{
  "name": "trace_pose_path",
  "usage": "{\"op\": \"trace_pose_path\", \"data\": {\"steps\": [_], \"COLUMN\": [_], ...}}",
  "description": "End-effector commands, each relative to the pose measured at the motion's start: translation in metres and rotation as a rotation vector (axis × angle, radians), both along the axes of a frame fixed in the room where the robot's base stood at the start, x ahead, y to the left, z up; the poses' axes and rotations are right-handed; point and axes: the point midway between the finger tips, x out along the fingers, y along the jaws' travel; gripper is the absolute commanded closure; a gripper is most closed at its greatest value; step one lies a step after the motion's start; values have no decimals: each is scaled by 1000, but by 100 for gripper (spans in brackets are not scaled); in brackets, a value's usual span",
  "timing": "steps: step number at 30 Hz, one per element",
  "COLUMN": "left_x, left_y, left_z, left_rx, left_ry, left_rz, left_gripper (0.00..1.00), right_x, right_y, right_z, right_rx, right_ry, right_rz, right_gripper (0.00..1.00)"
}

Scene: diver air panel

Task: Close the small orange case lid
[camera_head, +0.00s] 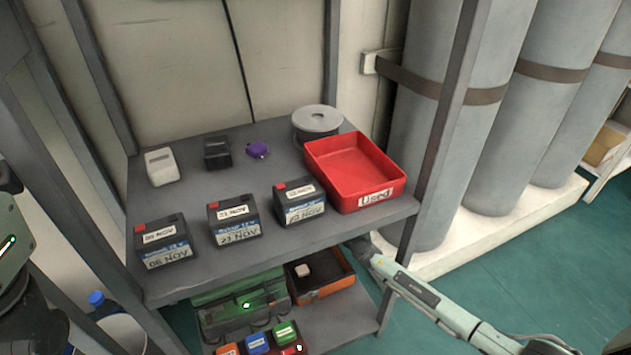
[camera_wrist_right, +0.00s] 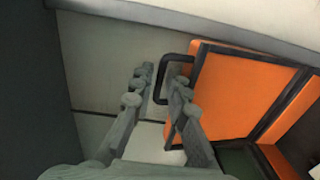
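The small orange case (camera_head: 328,288) sits on the lower shelf in the head view, open, with a small pale item in its dark interior. In the right wrist view its orange lid (camera_wrist_right: 232,92) stands open, with a dark rim and a black handle (camera_wrist_right: 163,72) on its left edge. My right gripper (camera_wrist_right: 157,88) is open, its fingertips to either side of the handle's outer bar; I cannot tell whether they touch it. In the head view the right arm reaches in from the right, and its fingers are hidden behind the upper shelf. My left gripper's fingers are not visible.
The upper shelf (camera_head: 217,272) overhangs the case, and a shelf post (camera_head: 440,125) stands beside my right arm. A green case (camera_head: 240,307) is left of the orange one. A red bin (camera_head: 350,165) and several batteries are above. Grey cylinders (camera_head: 425,170) stand behind right.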

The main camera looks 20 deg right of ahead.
Motion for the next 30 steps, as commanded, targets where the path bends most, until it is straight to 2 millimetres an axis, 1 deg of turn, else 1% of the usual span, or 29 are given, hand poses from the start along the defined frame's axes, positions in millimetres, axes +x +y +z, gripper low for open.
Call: {"op": "trace_pose_path", "data": {"steps": [1,4,12,16,30], "left_x": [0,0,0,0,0], "left_y": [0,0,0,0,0], "left_z": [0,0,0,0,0], "left_rx": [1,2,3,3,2], "left_ry": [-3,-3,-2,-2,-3], "left_rz": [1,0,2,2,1], "left_gripper": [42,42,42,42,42], "right_x": [5,10,12,11,11], "right_y": [0,1,1,1,1], "right_z": [-1,-1,-1,-1,-1], "right_rx": [0,1,2,2,1], "right_ry": [0,1,2,2,1], "right_rz": [0,1,1,1,1], "right_gripper": [85,85,85,100,100]}}
